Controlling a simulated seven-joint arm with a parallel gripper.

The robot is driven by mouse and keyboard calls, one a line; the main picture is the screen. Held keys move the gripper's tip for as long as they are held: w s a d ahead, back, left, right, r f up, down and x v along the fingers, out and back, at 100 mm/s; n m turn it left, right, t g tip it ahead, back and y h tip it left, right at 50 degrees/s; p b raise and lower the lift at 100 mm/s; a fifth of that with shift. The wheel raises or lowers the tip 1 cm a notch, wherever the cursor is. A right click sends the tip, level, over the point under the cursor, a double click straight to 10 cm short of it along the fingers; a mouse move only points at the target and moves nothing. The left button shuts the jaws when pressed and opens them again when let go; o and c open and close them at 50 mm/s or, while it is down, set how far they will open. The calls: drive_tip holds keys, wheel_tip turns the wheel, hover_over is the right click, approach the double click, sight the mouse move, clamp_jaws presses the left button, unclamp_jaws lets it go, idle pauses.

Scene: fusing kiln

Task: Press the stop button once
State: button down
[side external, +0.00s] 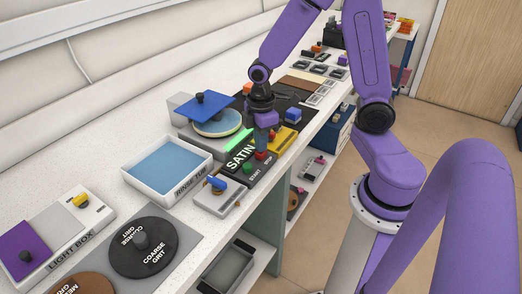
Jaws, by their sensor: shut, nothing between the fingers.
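The red stop button (261,156) sits on a dark panel beside the word STOP, in the middle of the side external view. A green start button (247,167) is to its lower left, by the word START. The panel's display (239,155) reads SATIN. My gripper (262,149) points down with its fingers shut and empty. Its fingertips are right above the red button and hide part of it. I cannot tell whether they touch it.
A yellow block-like device (285,139) stands close right of my gripper. A rinse tub (165,166), a blue-handled switch box (219,194) and a coarse grit disc (143,248) lie toward the front left.

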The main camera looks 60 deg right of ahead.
drive_tip(key=shift+f, duration=0.7)
drive_tip(key=shift+r, duration=3.95)
drive_tip(key=s+a+r, duration=0.1)
drive_tip(key=s+a, duration=0.2)
drive_tip(key=s, duration=0.5)
drive_tip(key=s+a+r, duration=0.1)
drive_tip(key=s+a, duration=0.3)
drive_tip(key=s, duration=0.5)
drive_tip(key=shift+s+r+n, duration=0.25)
drive_tip(key=shift+n, duration=0.05)
drive_tip(key=shift+a, duration=0.1)
